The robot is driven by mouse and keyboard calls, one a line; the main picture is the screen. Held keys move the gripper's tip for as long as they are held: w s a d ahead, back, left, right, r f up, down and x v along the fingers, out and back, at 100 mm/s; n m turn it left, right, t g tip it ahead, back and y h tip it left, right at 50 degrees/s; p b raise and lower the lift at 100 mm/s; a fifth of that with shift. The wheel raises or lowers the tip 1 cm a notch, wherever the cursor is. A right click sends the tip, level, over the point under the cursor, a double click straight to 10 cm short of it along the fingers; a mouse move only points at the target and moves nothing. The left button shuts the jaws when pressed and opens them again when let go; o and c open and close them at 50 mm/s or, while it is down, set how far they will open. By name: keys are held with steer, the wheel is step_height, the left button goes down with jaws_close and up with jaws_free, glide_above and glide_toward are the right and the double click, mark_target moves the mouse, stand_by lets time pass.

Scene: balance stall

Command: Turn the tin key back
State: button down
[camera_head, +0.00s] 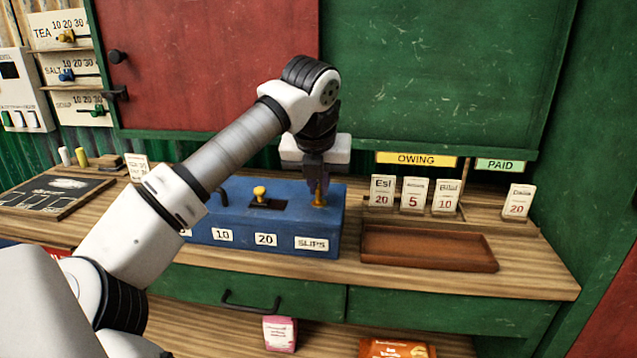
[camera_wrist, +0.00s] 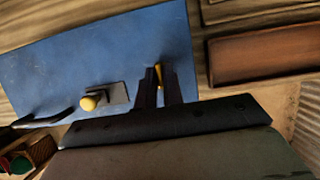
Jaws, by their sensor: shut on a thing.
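The blue tin (camera_head: 325,222) stands on the wooden counter, with labels on its front reading 10, 20 and SLIPS. A yellow key (camera_head: 319,200) stands up from the right end of its top. My gripper (camera_head: 317,185) points down over that end and is shut on the key. The key also shows between the fingertips in the wrist view (camera_wrist: 160,74). My fingers hide part of it, and I cannot tell how far it is turned. A yellow knob (camera_head: 260,192) sits in a dark slot at the middle of the tin's top, apart from my gripper.
A brown tray (camera_head: 430,262) lies right of the tin. Cards stand behind it under the OWING sign (camera_head: 416,160) and the PAID sign (camera_head: 500,165). A slate board (camera_head: 55,193) lies at the left. The green wall is close behind.

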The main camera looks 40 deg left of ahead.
steer(key=c, duration=1.5)
jaws_free()
steer(key=p+v, duration=0.6)
steer(key=v, duration=0.8)
